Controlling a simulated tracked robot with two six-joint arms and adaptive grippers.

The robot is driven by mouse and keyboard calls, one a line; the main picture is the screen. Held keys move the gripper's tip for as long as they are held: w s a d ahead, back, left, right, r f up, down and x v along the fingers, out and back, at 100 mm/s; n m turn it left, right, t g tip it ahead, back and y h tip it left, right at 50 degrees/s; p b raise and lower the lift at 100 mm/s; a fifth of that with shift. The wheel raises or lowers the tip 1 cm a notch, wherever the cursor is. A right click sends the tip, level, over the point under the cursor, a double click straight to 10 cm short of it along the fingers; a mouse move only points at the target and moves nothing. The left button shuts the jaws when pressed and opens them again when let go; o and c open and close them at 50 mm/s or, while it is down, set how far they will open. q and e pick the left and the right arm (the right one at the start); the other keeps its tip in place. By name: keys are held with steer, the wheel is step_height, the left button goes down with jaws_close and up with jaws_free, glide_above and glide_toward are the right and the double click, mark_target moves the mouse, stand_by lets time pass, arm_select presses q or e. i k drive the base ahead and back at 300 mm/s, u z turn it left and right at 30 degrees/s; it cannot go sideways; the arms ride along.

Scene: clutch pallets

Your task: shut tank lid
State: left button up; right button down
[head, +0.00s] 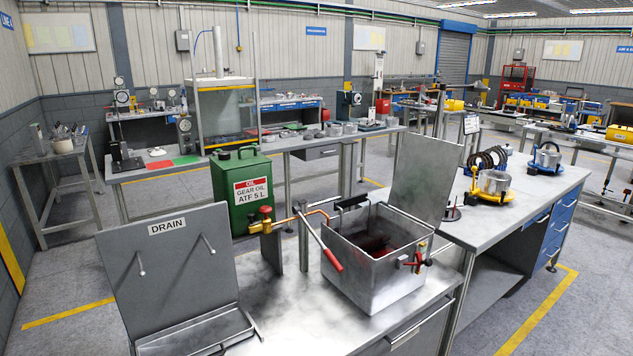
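The tank (375,285) is an open grey metal box standing on the near workbench, right of centre. Its lid (426,165) is a flat grey plate standing up, tilted slightly back, at the tank's far right edge. The lid is open, and the dark inside of the tank with something reddish in it shows. A black handle-like part (351,201) sits at the tank's far left corner. Neither of my grippers is in view.
A red-handled lever (332,260) and a copper pipe with a brass valve (264,221) stand left of the tank. A small red valve (417,262) is on its right front. A green oil can (242,190) and a DRAIN panel (168,260) stand further left.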

mark_target(427, 167)
steer(key=u, duration=0.9)
steer(key=i, duration=0.15)
steer(key=z, duration=3.25)
steer(key=i, duration=4.5)
steer(key=u, duration=0.85)
